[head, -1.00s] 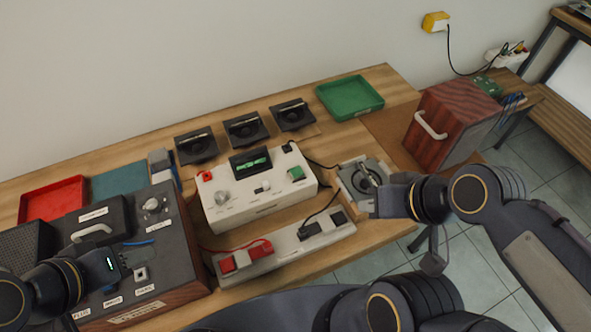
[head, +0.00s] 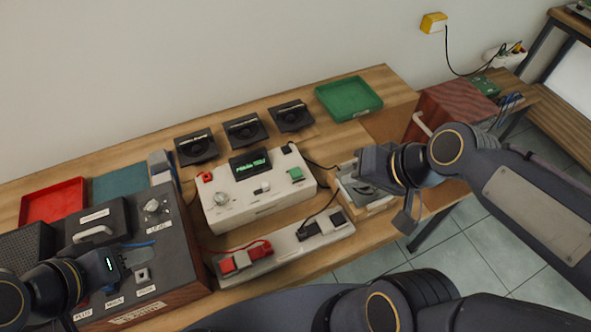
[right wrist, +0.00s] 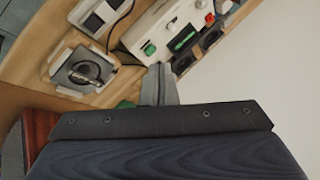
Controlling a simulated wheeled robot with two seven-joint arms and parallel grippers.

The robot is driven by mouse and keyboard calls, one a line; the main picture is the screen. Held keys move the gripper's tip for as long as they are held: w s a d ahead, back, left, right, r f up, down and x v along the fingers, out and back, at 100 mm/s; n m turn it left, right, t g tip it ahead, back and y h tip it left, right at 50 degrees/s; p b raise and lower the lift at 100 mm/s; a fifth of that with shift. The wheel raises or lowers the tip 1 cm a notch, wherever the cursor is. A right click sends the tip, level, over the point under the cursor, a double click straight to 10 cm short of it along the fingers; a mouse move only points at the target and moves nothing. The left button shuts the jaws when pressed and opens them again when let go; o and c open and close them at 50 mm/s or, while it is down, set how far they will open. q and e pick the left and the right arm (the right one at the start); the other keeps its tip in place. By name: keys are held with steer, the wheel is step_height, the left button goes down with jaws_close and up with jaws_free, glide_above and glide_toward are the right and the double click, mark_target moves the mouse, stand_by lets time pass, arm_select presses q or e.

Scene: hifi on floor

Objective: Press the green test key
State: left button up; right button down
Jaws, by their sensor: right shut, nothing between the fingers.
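The green key (head: 295,173) sits on the right end of the top of a white tester box (head: 262,205). It also shows in the right wrist view (right wrist: 149,49). The tester's small dark display (head: 249,164) shows green text. My right gripper (head: 364,168) is to the right of the tester, above the bench and apart from the key. In the right wrist view its fingers (right wrist: 158,84) are together and empty. My left gripper (head: 138,259) is over the dark panel box (head: 186,264) on the left; whether its fingers are open is unclear.
A grey device with a round top (head: 356,190) lies under my right gripper. A white strip (head: 285,249) with red plugs lies in front of the tester. Several black units (head: 244,130) stand behind it. A green tray (head: 349,98) is at the back right, a red tray (head: 52,199) left.

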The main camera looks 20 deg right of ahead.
steer(key=w+a+f+m+y+p, duration=0.15)
steer(key=w+m, duration=0.45)
steer(key=w, duration=0.6)
steer(key=m+p, duration=0.1)
steer(key=m, duration=0.6)
glide_above(290, 170)
steer(key=s+d, duration=0.1)
steer(key=d, duration=0.1)
step_height(290, 170, down, 10)
steer(key=shift+s+g+h, duration=0.2)
steer(key=shift+g+h, duration=0.1)
steer(key=shift+h, duration=0.05)
steer(key=shift+f, duration=0.1)
step_height(290, 170, down, 9)
steer(key=b, duration=0.7)
steer(key=shift+r+b, duration=0.2)
steer(key=shift+b, duration=0.15)
steer(key=shift+f+b, duration=0.45)
